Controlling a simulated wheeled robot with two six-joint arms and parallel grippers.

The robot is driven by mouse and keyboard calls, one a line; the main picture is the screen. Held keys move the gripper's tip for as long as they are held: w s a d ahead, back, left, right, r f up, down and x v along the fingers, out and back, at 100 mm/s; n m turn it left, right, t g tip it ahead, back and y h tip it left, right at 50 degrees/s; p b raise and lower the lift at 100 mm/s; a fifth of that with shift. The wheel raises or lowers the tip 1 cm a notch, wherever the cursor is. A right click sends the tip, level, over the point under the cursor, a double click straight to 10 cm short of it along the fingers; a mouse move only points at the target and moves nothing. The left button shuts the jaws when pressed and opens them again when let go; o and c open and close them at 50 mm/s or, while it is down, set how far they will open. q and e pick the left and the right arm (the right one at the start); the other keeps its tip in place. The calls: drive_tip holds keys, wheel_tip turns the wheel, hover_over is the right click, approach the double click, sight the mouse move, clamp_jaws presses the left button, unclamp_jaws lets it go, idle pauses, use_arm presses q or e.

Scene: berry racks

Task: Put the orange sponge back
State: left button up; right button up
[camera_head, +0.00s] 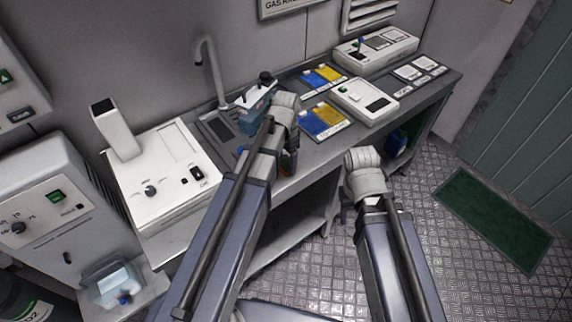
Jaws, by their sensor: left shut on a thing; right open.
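My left gripper (285,150) is over the front part of the grey bench (315,165), between the sink area and the blue and yellow pads. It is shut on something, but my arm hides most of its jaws. A small dark piece with an orange-brown tint (288,163) shows just below the wrist; I cannot tell whether it is the sponge. No orange sponge is clearly visible elsewhere. My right gripper (349,212) is open, off the bench's front edge, above the metal floor, with its jaws mostly hidden.
Blue and yellow pads (322,120) lie beside a white scale-like device (363,101). A blue-grey device with a black knob (258,95) stands behind my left wrist. A tap (212,70) and a white machine (165,175) are left. A blue object (397,141) sits under the bench.

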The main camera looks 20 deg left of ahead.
sight(286, 162)
use_arm(q)
drive_tip(key=shift+f, duration=0.2)
drive_tip(key=o, duration=1.1)
drive_tip(key=shift+r, duration=0.1)
drive_tip(key=shift+o, duration=0.2)
drive_tip(key=shift+r, duration=0.1)
wheel_tip(286, 162, up, 12)
drive_tip(key=p, duration=1.2)
drive_tip(key=s+d+n+y, duration=0.1)
drive_tip(key=s+d+n, duration=0.2)
drive_tip(key=s+d, duration=0.7)
drive_tip(key=s, duration=0.4)
drive_tip(key=shift+s+d+r+n, duration=0.15)
drive_tip(key=shift+d+n, duration=0.1)
drive_tip(key=shift+n, duration=0.15)
